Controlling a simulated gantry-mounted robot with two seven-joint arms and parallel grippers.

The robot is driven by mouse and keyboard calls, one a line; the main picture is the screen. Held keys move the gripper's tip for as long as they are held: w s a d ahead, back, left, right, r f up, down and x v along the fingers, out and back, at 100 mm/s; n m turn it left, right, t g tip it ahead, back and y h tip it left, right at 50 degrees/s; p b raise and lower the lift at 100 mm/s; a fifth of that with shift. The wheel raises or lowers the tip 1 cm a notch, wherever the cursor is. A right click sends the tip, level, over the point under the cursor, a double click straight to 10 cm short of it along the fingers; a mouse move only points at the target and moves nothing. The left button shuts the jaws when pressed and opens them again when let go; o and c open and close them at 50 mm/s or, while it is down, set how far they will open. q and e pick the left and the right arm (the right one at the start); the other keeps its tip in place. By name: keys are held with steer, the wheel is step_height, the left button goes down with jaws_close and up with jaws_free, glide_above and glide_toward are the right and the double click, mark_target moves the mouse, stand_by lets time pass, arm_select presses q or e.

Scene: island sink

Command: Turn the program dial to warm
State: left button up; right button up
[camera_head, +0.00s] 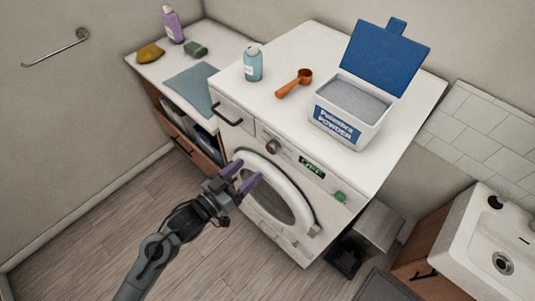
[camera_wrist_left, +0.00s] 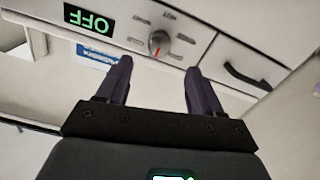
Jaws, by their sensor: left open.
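The program dial (camera_head: 272,147) is a small round knob on the front panel of the white washing machine (camera_head: 300,50). The lit display (camera_head: 311,167) beside it reads OFF in green. In the left wrist view the panel appears upside down, with the dial (camera_wrist_left: 159,42) and its red mark beyond my fingertips, and the OFF display (camera_wrist_left: 88,19) to its left. My left gripper (camera_head: 243,175) is open and empty in front of the machine, its purple fingers pointing at the panel. In the wrist view its fingers (camera_wrist_left: 158,68) straddle the dial's direction, apart from it. My right gripper is not in view.
A green button (camera_head: 340,196) and the round door (camera_head: 270,190) are on the machine's front. A detergent drawer with a dark handle (camera_head: 227,115) is left of the dial.

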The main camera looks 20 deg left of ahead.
mark_target(270, 150)
arm_select(q)
steer(key=x, duration=0.9)
steer(key=c, duration=1.1)
steer(key=shift+o, duration=0.2)
steer(key=shift+m+p, duration=0.3)
steer(key=shift+m, duration=0.1)
